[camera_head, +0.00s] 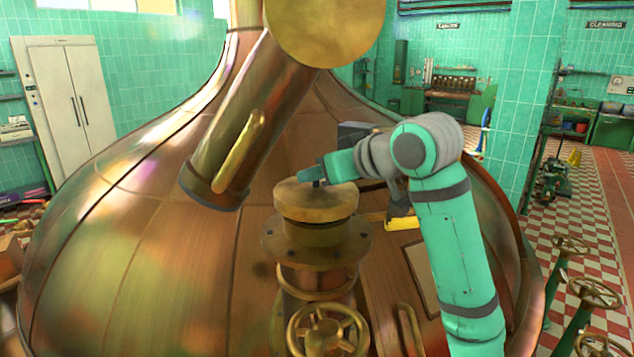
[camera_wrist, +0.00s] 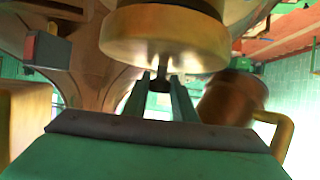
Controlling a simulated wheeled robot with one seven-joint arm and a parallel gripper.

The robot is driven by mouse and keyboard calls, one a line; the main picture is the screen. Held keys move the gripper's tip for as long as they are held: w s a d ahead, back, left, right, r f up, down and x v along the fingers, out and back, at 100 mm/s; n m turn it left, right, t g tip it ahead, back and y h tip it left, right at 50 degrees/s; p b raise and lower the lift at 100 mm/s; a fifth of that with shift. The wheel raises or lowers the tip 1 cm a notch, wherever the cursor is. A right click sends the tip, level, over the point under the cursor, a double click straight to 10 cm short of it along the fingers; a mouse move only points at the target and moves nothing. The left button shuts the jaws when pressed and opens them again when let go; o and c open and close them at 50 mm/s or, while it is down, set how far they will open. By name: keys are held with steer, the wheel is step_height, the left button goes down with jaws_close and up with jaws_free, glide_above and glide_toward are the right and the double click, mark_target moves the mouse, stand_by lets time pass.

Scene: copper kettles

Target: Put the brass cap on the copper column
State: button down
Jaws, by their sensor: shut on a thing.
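The brass cap (camera_head: 316,203) is a thick round disc at the top of the copper column (camera_head: 318,280), directly over its wide bolted flange. A dark neck shows between cap and flange. The cap looks level; I cannot tell whether it rests fully on the column or is just above it. My gripper (camera_head: 316,183) is over the cap's top, reaching in from the right. The wrist view looks inverted: there the cap (camera_wrist: 165,45) is at top centre, and my fingers (camera_wrist: 160,84) are shut on its small stem. The fingers partly hide the stem.
A tilted copper pipe with a brass handle (camera_head: 240,150) stands close left of the cap. A big brass disc (camera_head: 325,25) is above. A handwheel (camera_head: 327,332) is in front of the column. The large copper kettle (camera_head: 130,240) fills the space around.

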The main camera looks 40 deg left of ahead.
mark_target(318, 187)
steer(key=shift+f, duration=0.95)
steer(key=shift+f, duration=0.6)
steer(key=c, duration=1.5)
jaws_free()
steer(key=shift+o, duration=0.2)
steer(key=shift+r, duration=0.3)
steer(key=v, duration=1.2)
steer(key=shift+r, duration=0.3)
